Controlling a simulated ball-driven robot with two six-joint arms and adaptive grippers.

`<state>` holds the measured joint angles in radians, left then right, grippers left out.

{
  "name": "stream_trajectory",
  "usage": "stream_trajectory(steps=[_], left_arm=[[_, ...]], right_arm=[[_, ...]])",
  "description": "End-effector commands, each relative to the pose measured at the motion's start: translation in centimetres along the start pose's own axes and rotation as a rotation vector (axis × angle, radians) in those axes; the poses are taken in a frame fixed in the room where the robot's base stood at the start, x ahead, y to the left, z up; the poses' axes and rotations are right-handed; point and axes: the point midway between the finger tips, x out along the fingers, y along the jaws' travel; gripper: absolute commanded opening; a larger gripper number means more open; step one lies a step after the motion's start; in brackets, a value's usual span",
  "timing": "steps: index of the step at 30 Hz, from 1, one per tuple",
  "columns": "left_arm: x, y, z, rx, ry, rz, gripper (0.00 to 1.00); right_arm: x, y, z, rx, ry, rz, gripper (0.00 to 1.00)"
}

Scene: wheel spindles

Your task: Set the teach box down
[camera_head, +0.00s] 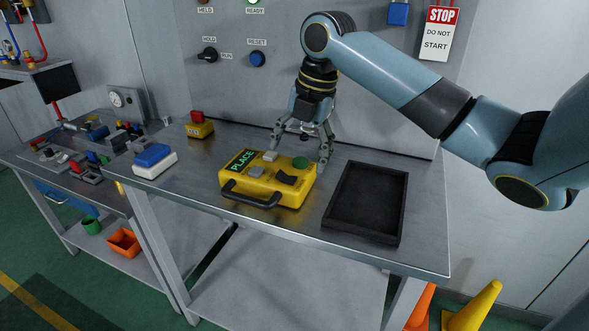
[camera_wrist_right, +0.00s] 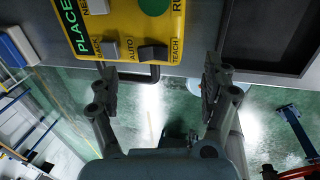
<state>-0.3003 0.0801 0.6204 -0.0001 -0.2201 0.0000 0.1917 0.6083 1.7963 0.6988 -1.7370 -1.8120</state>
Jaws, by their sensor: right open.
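The teach box (camera_head: 270,190) is yellow, with a green PLACE label, a green button, grey and black switches and a black front handle (camera_head: 248,199). It appears to rest flat on the metal bench (camera_head: 205,165), left of a black tray (camera_head: 398,215). My right gripper (camera_head: 299,155) is open and empty above the box's back edge in the head view. In the right wrist view, part of the teach box (camera_wrist_right: 125,25) fills the top, and nothing is between the spread fingers (camera_wrist_right: 158,75). My left gripper is out of view.
A blue-and-white box (camera_head: 154,160) and a small yellow box with a red top (camera_head: 200,125) stand to the left. The wall panel (camera_head: 235,85) rises close behind the bench. The black tray is empty. A yellow cone (camera_head: 472,308) stands on the floor at right.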

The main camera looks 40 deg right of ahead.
Motion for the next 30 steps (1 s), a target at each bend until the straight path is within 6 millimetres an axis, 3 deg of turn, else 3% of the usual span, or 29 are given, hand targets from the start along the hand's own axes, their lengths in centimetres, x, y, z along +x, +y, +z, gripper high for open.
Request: stream_trajectory(steps=[3,10,30], left_arm=[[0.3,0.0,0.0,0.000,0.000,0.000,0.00],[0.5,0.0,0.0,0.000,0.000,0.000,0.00],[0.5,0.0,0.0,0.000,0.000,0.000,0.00]], right_arm=[[-2.6,0.0,0.1,-0.003,-0.005,0.001,0.82],[-5.4,0.0,0.0,-0.001,-0.001,0.000,0.82],[-5.5,-0.1,-0.2,0.010,0.002,-0.001,0.82]])
